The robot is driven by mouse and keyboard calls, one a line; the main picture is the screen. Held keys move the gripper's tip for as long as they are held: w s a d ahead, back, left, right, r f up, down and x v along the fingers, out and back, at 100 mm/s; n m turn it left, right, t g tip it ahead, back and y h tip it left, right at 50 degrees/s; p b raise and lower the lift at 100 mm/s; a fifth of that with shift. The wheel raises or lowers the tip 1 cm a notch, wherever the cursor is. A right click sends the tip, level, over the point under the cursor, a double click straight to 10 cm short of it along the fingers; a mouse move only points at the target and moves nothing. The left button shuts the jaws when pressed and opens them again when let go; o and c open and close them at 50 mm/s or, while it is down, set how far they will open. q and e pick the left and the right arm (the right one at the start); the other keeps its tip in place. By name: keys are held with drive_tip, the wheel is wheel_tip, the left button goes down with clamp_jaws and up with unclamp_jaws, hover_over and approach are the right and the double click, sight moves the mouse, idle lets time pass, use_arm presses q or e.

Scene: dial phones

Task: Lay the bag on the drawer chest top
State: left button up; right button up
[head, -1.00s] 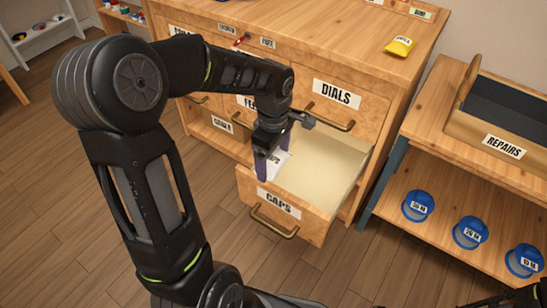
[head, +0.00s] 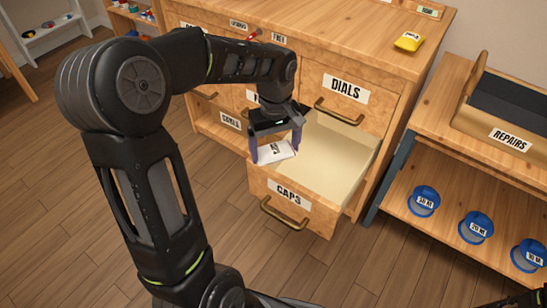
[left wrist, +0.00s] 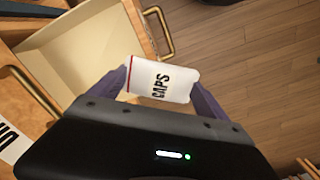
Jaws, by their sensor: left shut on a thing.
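A small white bag (head: 276,152) with a dark label sits between the fingers of my left gripper (head: 276,147), over the left part of the open CAPS drawer (head: 288,196). In the left wrist view the bag (left wrist: 162,82) reads CAPS and has a red edge. My left gripper (left wrist: 160,88) is shut on it, with a purple finger on each side. The drawer chest top (head: 330,30) is bare wood at the middle, behind the arm. My right gripper cannot be made out.
A yellow packet (head: 409,41) lies on the right of the chest top. The DIALS drawer (head: 345,92) above is shut. To the right, a bench carries a REPAIRS box (head: 510,136), with blue tubs (head: 476,227) on its lower shelf.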

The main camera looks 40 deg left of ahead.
use_arm(q)
drive_tip(key=w+d+m+b, duration=0.7)
drive_tip(key=w+d+m, duration=0.4)
drive_tip(key=d, duration=0.3)
drive_tip(key=shift+f+b, duration=0.35)
drive_tip(key=shift+f, duration=0.05)
drive_tip(key=shift+w, duration=0.15)
